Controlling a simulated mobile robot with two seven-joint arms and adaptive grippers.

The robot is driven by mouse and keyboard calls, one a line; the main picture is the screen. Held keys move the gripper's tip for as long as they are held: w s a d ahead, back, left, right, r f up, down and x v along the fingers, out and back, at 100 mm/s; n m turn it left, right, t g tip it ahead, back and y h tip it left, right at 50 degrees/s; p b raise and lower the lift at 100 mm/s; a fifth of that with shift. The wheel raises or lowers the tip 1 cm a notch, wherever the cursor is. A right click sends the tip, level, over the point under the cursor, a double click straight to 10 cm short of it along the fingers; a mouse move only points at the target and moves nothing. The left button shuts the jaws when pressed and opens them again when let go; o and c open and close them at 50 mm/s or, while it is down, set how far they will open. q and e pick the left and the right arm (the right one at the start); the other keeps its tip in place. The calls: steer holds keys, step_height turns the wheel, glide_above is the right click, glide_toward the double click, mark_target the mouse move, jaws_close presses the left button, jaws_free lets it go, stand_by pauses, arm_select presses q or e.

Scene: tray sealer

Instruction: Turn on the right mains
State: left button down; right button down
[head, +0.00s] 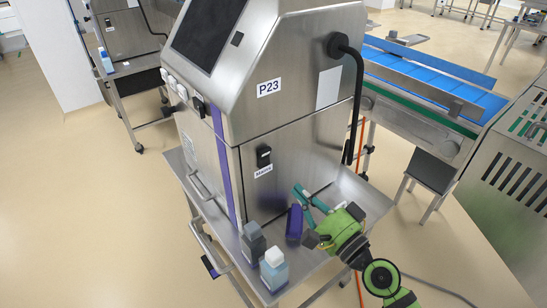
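The machine marked P23 is a steel tray sealer (300,110). On its side panel facing me is a black mains switch (264,156) with a white "Mains" label (263,170) below it. The switch is small, and I cannot tell which way it is set. My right gripper (333,223), green with dark fingers, is below and to the right of the switch, apart from it. Its fingers look spread, with nothing clearly held between them. My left gripper is not in view.
A grey bottle (252,243), a blue bottle with white cap (273,270), a purple item (294,222) and a teal tool (308,197) are on the steel shelf (215,205) below the panel. A black cable (357,95) hangs right of the panel. A blue conveyor (425,72) stands behind.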

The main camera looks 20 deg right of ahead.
mark_target(266, 156)
steer(key=p+x, duration=0.2)
steer(key=x, duration=0.7)
steer(key=shift+w+a+r+p, duration=0.1)
steer(key=shift+w+p, duration=0.15)
steer(key=shift+p, duration=0.15)
steer(key=shift+w+a, duration=0.15)
steer(key=shift+w, duration=0.25)
